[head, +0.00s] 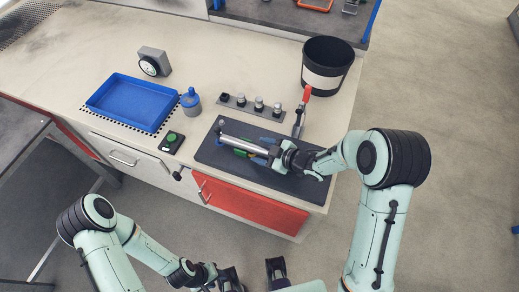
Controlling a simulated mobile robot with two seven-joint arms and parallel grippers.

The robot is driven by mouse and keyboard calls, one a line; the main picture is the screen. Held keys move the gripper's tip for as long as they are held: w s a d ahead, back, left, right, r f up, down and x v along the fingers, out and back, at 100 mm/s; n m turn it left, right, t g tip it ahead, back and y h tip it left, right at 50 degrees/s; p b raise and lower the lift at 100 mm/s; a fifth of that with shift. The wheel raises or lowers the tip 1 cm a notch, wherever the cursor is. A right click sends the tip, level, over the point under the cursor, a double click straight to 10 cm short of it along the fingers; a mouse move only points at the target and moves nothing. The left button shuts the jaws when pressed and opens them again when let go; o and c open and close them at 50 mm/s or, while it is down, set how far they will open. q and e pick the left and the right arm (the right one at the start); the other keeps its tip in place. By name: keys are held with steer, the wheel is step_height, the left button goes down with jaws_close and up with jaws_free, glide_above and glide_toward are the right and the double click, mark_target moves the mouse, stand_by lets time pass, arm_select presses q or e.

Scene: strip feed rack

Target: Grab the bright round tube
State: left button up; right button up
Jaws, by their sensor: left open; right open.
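A bright silvery round tube (243,145) lies over the dark mat (214,153) on the bench, slanting from upper left to lower right. Its left end has a darker tip. My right gripper (276,153) is at the tube's right end, with its jaws open. I cannot tell whether the fingers are around that end or just beside it, as the gripper hides it. My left gripper (222,280) is open, low at the bottom of the view, in front of the bench and far from the tube.
Green, yellow and blue pieces lie by the tube, partly hidden.

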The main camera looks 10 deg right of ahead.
jaws_close()
